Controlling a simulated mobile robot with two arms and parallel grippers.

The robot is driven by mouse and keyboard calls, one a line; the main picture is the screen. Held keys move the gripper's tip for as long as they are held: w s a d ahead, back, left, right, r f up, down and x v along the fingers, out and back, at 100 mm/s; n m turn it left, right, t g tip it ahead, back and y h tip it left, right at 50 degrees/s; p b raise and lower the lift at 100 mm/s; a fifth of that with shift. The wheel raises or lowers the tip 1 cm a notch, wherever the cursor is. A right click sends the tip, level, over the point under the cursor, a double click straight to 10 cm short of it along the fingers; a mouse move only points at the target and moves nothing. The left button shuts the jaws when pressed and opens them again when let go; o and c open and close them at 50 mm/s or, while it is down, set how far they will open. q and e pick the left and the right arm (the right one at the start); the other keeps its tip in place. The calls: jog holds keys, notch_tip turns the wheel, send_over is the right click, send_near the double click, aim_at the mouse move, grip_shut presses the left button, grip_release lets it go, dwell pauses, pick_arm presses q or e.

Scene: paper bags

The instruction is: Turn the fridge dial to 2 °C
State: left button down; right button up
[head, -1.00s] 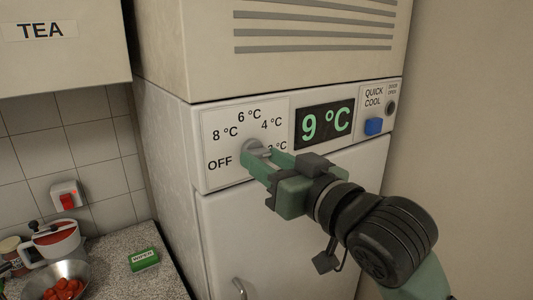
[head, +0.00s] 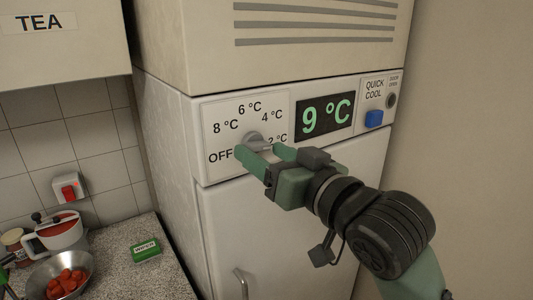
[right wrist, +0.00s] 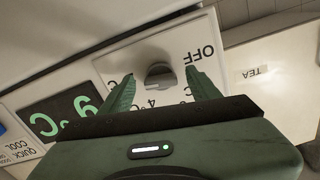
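The grey dial (head: 253,138) is on the white fridge panel, ringed by OFF, 8, 6, 4 and a partly hidden 2 °C. Which mark it points to cannot be told clearly. The display (head: 325,118) reads 9 °C. My right gripper (head: 260,153) is in front of the dial, over the panel's lower part. In the right wrist view, its two green fingers (right wrist: 162,90) are spread, one on each side of the dial (right wrist: 160,75), with gaps between them and it.
A blue quick-cool button (head: 374,118) is right of the display. The fridge door handle (head: 241,283) is below. At left, a counter (head: 125,235) holds a green-and-white box (head: 146,249), a metal bowl (head: 44,276) with red pieces and a white-handled pot (head: 55,231).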

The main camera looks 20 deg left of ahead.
jog(key=shift+d, duration=0.1)
jog(key=shift+s+d, duration=0.25)
jog(key=b+v, duration=0.2)
jog(key=v, duration=0.5)
